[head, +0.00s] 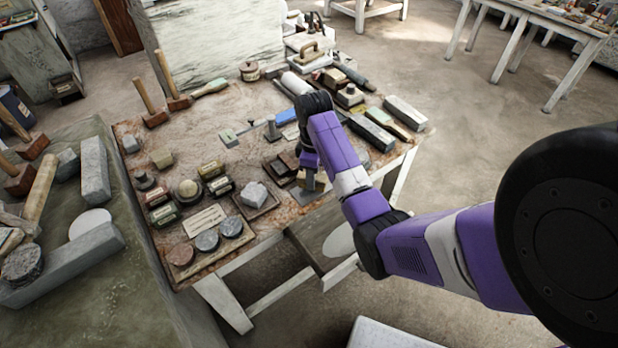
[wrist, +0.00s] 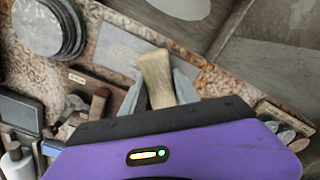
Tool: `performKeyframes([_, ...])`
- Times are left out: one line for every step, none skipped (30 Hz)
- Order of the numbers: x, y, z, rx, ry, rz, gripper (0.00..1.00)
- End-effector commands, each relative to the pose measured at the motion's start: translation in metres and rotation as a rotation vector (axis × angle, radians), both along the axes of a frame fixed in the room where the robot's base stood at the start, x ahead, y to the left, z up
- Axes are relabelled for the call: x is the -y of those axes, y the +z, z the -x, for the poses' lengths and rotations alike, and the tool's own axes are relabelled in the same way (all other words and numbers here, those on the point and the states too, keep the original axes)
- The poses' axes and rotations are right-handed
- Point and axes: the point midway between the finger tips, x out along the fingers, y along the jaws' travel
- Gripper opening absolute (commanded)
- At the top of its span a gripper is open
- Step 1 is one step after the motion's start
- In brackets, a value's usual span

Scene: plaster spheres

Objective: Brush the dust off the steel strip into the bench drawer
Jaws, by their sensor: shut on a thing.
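My gripper (head: 309,172) is low over the front edge of the bench. In the wrist view my gripper (wrist: 159,82) has its grey fingers on both sides of a tan wooden piece, which looks like the brush (wrist: 156,72); it is shut on it. The brush's bristles cannot be made out. A pale grey flat strip, seemingly the steel strip (wrist: 117,46), lies on the bench just beyond the fingers. Dust on it is too fine to tell. The bench drawer (head: 312,248) is pulled open below the front edge, with a pale disc (head: 340,241) in it.
The bench top (head: 282,215) is crowded with tools, tins and blocks. A stone lump in a tray (head: 255,199) and a board with round discs (head: 207,240) lie left of my gripper. Dark and grey blocks (head: 372,132) lie to its right.

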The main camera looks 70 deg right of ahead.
Motion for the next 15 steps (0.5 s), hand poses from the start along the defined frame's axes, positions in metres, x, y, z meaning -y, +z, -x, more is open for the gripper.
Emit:
performKeyframes([0.005, 0.000, 0.003, 0.000, -0.001, 0.000, 0.04])
performKeyframes([0.007, 0.000, 0.004, 0.000, -0.001, 0.000, 0.04])
performKeyframes([0.010, 0.000, 0.006, 0.000, -0.002, 0.000, 0.04])
performKeyframes([0.013, 0.000, 0.008, 0.001, -0.003, 0.000, 0.04])
performKeyframes([0.015, 0.000, 0.009, 0.001, -0.003, 0.001, 0.04])
performKeyframes([0.018, 0.000, 0.011, 0.001, -0.002, 0.001, 0.04])
performKeyframes([0.021, 0.000, 0.012, 0.001, -0.002, 0.001, 0.04])
performKeyframes([0.023, 0.000, 0.014, 0.001, -0.002, 0.000, 0.04])
performKeyframes([0.026, 0.000, 0.015, 0.000, -0.002, 0.000, 0.04])
performKeyframes([0.028, -0.001, 0.017, 0.000, -0.002, -0.001, 0.04])
performKeyframes([0.030, -0.001, 0.018, 0.000, -0.001, -0.001, 0.04])
performKeyframes([0.033, -0.001, 0.020, 0.000, -0.001, -0.001, 0.04])
performKeyframes([0.035, -0.001, 0.022, 0.000, -0.002, -0.001, 0.04])
performKeyframes([0.038, -0.001, 0.023, 0.000, -0.002, 0.000, 0.04])
performKeyframes([0.041, -0.001, 0.025, 0.000, -0.003, 0.000, 0.04])
